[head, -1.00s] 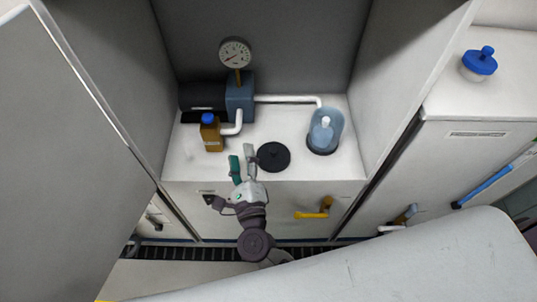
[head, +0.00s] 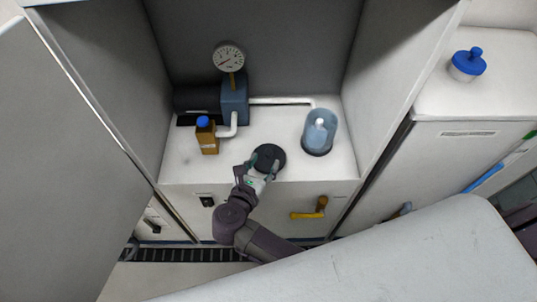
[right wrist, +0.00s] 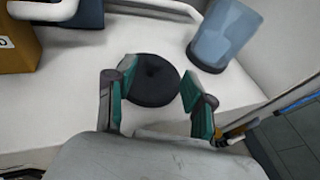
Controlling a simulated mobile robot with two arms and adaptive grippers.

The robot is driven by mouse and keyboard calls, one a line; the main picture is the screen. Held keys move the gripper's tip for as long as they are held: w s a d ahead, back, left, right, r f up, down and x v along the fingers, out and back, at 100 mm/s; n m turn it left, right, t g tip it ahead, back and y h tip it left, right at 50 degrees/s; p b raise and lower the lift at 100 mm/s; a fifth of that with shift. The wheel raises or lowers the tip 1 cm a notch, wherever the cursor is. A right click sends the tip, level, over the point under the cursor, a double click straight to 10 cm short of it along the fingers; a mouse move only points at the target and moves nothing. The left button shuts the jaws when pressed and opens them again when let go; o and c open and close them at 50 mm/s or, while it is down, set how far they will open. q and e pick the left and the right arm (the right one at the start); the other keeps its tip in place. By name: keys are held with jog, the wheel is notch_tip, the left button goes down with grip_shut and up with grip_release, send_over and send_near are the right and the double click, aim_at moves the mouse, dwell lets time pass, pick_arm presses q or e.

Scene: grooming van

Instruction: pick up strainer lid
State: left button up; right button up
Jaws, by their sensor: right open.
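The strainer lid, seen as a black round disc (head: 269,155), lies flat on the white counter near its front edge. It also shows in the right wrist view (right wrist: 153,84), with a small raised part at its middle. My right gripper (head: 263,168) is open at the front side of the disc. In the right wrist view its green-padded fingers (right wrist: 158,98) stand apart, one toward each side of the disc, with the disc between and beyond them. I cannot tell whether a finger touches it. My left gripper is not in view.
A brown bottle with a blue cap (head: 207,138) stands left of the disc. A clear bluish container (head: 319,132) stands to the right. A pump with a gauge (head: 234,98) and white pipes are behind. A yellow handle (head: 310,210) sticks out from the cabinet front.

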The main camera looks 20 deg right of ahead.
aim_at(268, 153)
jog(key=shift+w+a+p+x, duration=0.15)
jog(key=shift+p+x, duration=0.2)
jog(key=shift+x, duration=1.2)
jog(key=shift+w+a+p+x, duration=0.15)
jog(key=shift+p+x, duration=0.2)
jog(key=shift+x, duration=1.2)
jog(key=shift+s+f, duration=0.1)
jog(key=shift+s, duration=0.05)
grip_shut()
